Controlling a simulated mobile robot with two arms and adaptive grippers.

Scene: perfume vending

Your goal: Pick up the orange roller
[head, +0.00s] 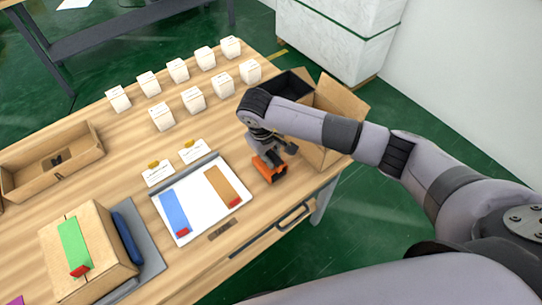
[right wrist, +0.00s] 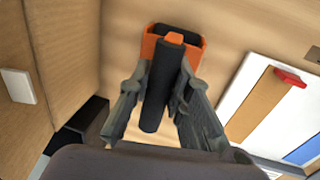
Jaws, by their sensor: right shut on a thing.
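The orange roller (head: 268,168) is at the right part of the wooden table, just right of the white tray. In the right wrist view the roller (right wrist: 160,80) shows an orange frame and a black cylinder between my fingers. My right gripper (head: 272,152) reaches down over it from the right; it also shows in the right wrist view (right wrist: 165,105), with one finger on each side of the roller. It is shut on the roller. I cannot tell whether the roller touches the table. My left gripper is not in view.
A white tray (head: 193,222) with blue and brown strips lies left of the roller. An open cardboard box (head: 338,97) stands close behind my right gripper. Several small white boxes (head: 162,117) stand at the back. A taped carton (head: 103,250) is at front left.

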